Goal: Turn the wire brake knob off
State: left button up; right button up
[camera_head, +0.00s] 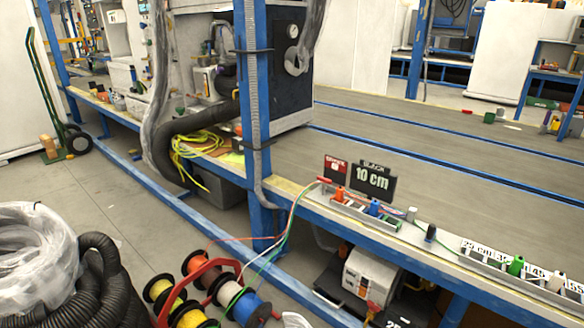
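A small dark sign with a red panel (337,171) stands at the bench edge, right of the blue post; its text is too small to read surely. A small red part (324,180), which may be the wire brake knob, sits just left of and below it. Its on or off setting cannot be told. Red, white and green wires (292,218) run from there down to the wire spools (203,291) on a red stand on the floor. Neither of my grippers is in view.
A black "10 cm" sign (372,181) stands beside orange (340,194) and blue (374,207) parts on the bench rail. A blue post (256,110) rises at the bench's left. Black corrugated hose (100,285) lies at lower left. Open floor (110,215) lies left of the bench.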

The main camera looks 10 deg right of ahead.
aim_at(324, 181)
jog(key=z, duration=0.2)
jog(key=i, duration=0.95)
jog(key=z, duration=1.15)
jog(key=i, duration=0.55)
jog(key=u, duration=2.05)
